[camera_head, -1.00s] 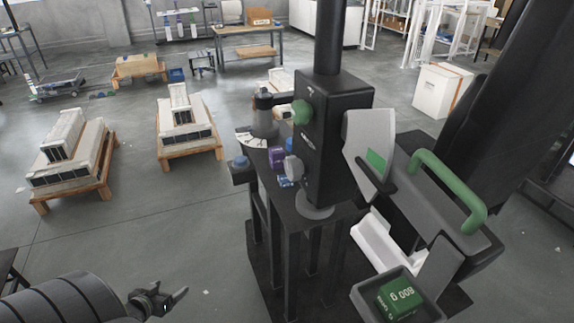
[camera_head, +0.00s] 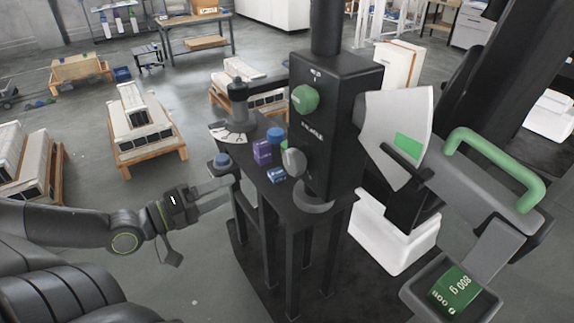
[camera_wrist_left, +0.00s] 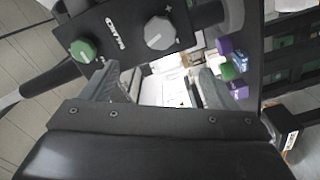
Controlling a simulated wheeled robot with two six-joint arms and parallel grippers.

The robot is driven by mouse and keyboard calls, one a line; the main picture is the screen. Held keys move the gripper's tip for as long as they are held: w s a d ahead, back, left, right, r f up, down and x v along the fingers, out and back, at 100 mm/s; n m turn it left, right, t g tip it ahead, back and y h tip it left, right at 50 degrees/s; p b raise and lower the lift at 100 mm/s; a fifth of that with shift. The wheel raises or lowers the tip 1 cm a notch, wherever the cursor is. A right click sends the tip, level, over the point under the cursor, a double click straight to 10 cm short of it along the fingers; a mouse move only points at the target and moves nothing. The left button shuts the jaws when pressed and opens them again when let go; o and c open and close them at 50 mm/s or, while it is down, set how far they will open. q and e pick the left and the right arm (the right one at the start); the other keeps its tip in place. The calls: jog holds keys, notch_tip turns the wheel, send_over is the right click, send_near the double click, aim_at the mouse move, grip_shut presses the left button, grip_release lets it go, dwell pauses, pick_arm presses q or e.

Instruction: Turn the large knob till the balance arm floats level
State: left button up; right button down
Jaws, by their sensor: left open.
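A black upright box carries a green round knob (camera_head: 305,98) and, below it, a grey knob (camera_head: 293,162). In the left wrist view the grey knob (camera_wrist_left: 159,33) looks larger than the green knob (camera_wrist_left: 82,50). A grey arm with a green handle (camera_head: 495,165) sticks out to the right of the box and slopes down. A green 800 g block (camera_head: 455,290) sits in a tray (camera_head: 408,296) at its low end. My left gripper (camera_head: 226,190) is open and empty, left of the grey knob and apart from it. My right gripper is not in view.
Pallets with white units (camera_head: 140,130) stand on the floor behind.

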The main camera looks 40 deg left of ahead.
pick_arm(q)
jog(key=b+x, duration=0.1)
jog(key=x, duration=0.2)
jog(key=p, duration=0.3)
send_near(289, 165)
jog(key=shift+x, duration=1.6)
jog(key=p+x, duration=0.1)
jog(key=x, duration=0.3)
jog(key=shift+w+d+r+p, duration=0.15)
jog(key=shift+w+r+p, duration=0.1)
jog(key=shift+w+p, duration=0.1)
jog(key=shift+x, duration=0.9)
jog(key=shift+f, duration=0.15)
jog(key=shift+s, duration=0.1)
jog(key=shift+c, duration=0.3)
jog(key=c, duration=0.9)
